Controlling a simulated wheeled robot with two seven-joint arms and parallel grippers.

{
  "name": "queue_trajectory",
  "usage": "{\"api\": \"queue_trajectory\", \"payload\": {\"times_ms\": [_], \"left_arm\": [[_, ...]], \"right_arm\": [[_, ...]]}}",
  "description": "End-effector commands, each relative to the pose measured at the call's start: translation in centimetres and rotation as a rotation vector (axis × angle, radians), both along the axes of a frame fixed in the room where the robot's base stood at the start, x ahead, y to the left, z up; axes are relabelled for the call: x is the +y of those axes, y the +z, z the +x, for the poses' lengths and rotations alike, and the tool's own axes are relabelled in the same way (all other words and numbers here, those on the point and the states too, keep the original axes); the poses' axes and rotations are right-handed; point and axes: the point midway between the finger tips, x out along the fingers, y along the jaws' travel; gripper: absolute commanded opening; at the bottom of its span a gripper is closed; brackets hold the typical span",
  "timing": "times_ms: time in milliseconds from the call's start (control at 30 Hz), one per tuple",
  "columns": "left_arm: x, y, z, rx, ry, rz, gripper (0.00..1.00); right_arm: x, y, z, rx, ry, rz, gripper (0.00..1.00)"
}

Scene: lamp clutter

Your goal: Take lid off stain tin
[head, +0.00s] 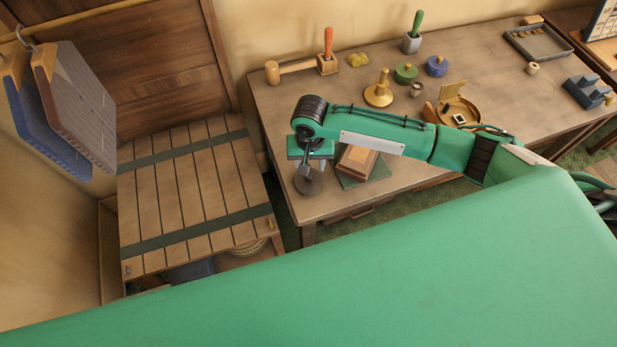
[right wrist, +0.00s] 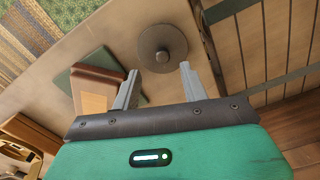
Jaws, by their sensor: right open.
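A round dark grey tin (head: 308,184) with a flat lid stands near the front left edge of the workbench; I take it for the stain tin. My right gripper (head: 305,168) points down over the tin. In the right wrist view my right gripper (right wrist: 158,71) is open and empty, its fingertips apart on either side of the knob's line, not visibly touching it. The tin's body is mostly hidden. My left gripper is not in view.
A wooden block on a green mat (head: 350,180) lies close beside the tin. A slatted table (head: 190,190) is at left.

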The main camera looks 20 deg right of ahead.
Motion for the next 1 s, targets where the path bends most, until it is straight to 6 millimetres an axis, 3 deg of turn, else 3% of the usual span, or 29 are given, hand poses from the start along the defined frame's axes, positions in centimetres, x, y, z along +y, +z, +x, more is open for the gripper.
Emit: {"api": "queue_trajectory", "payload": {"times_ms": [167, 433, 733, 967, 1000], "left_arm": [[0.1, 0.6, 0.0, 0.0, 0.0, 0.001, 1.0], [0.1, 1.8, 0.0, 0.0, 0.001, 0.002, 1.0], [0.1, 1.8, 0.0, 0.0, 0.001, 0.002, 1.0], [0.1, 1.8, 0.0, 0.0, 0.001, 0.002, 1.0], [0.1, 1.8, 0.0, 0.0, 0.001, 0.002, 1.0]], "right_arm": [[0.1, -1.1, -0.1, 0.001, 0.0, -0.001, 0.45], [0.4, -4.9, -0.2, 0.0, -0.001, -0.001, 0.45], [0.5, -5.6, -0.2, -0.001, 0.001, 0.001, 0.45], [0.5, -5.6, -0.2, -0.001, 0.001, 0.001, 0.01], [0.5, -5.6, -0.2, -0.001, 0.001, 0.001, 0.0]]}}
